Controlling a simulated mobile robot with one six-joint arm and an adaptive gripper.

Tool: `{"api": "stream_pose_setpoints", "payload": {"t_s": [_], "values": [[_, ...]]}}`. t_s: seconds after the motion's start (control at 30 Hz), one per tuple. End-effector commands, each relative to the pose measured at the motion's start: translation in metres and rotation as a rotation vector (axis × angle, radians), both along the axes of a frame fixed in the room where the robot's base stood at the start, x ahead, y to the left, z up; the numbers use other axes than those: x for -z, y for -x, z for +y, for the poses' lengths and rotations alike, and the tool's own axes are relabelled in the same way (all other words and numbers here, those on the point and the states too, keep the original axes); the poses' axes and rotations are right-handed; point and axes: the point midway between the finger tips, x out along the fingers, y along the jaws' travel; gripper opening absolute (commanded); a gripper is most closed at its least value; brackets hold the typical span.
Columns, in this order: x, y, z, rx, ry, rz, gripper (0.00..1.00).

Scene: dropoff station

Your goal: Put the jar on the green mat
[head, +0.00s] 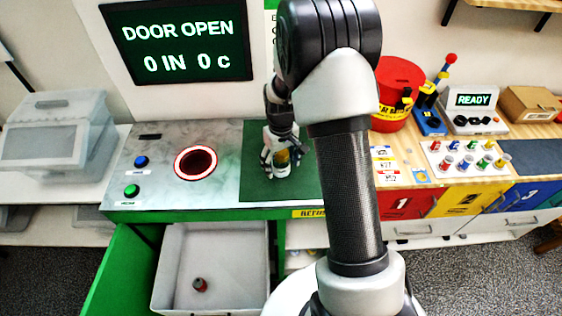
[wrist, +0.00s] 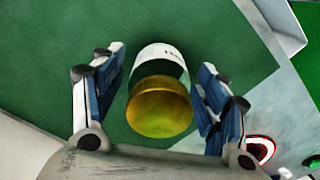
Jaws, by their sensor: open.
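The jar (wrist: 161,107) has a yellow lid and a white label with dark marks. It is between the two fingers of my gripper (wrist: 163,85) in the wrist view, with green mat seen on both sides. In the head view the jar (head: 283,158) appears to stand on the green mat (head: 257,187), partly hidden by my gripper (head: 280,163). My gripper is open, its fingers on either side of the jar with small gaps.
A red-ringed round hole (head: 196,163) lies in the counter left of the mat, beside a blue button (head: 141,161) and a green button (head: 131,191). Below, an open drawer (head: 236,285) holds a small red item (head: 200,285). A screen (head: 178,42) reads "DOOR OPEN".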

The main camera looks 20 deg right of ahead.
Motion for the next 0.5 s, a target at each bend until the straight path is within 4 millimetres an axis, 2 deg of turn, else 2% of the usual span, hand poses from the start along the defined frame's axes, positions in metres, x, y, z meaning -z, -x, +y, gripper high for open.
{"api": "stream_pose_setpoints", "payload": {"t_s": [0.17, 0.5], "values": [[-0.025, -0.001, 0.0, 0.0, 0.001, -0.005, 0.67], [-0.097, -0.001, 0.0, 0.0, 0.001, -0.004, 0.67]]}}
